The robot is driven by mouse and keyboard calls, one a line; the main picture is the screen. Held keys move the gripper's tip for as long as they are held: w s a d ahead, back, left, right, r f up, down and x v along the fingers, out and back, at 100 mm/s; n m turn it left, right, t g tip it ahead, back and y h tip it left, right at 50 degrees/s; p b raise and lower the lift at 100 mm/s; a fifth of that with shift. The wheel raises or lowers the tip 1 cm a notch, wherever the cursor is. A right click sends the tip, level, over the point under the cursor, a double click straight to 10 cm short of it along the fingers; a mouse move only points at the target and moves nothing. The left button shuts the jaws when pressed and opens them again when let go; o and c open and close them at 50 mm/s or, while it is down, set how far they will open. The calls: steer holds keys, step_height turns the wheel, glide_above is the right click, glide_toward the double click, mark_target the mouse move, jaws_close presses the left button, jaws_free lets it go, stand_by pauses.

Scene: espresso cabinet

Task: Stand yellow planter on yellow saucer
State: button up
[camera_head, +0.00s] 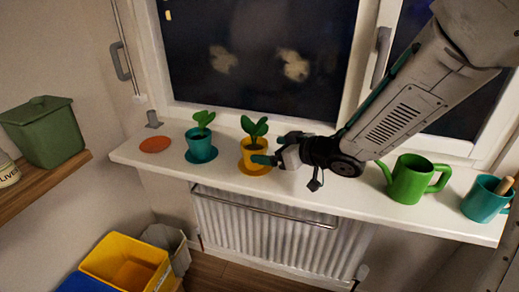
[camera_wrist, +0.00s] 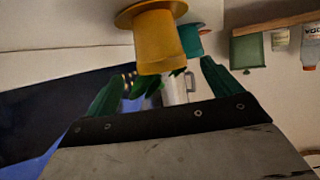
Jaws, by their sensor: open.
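The yellow planter (camera_head: 248,153) with a green plant stands upright on the white windowsill, on the yellow saucer (camera_head: 254,173), whose rim shows around its base. In the wrist view, which is upside down, the yellow planter (camera_wrist: 157,42) and the yellow saucer (camera_wrist: 128,17) also show together. My gripper (camera_head: 270,150) is at the right side of the planter. In the wrist view my gripper (camera_wrist: 162,72) has its green fingers spread wide, with the planter beyond the tips and nothing held. Any small gap between planter and saucer cannot be told.
A teal planter (camera_head: 201,149) on a teal saucer stands left of the yellow one. An empty orange-red saucer (camera_head: 155,144) lies further left. A green watering can (camera_head: 410,181) and a teal pot (camera_head: 482,202) stand at the right. The window is behind the sill.

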steer(key=shift+v, duration=2.3)
steer(key=d+r+m+t+h, duration=0.25)
steer(key=d+h, duration=0.35)
steer(key=d, duration=0.3)
steer(key=s+d+r+m+g+h, duration=0.3)
steer(key=s+d+m+g+h, duration=0.2)
steer(key=s+d, duration=0.6)
steer(key=shift+s+r+m+h, duration=0.35)
steer(key=shift+s+m+h, duration=0.15)
steer(key=shift+s, duration=0.2)
steer(key=s+a+g, duration=0.1)
steer(key=s, duration=0.4)
steer(key=s+g+y, duration=0.1)
steer(key=s+g, duration=0.1)
steer(key=s, duration=0.3)
steer(key=s+a+r+m+g+y, duration=0.1)
steer(key=s+g, duration=0.1)
steer(key=s, duration=0.3)
steer(key=shift+a+g, duration=0.25)
steer(key=shift+a, duration=0.05)
steer(key=shift+c, duration=0.3)
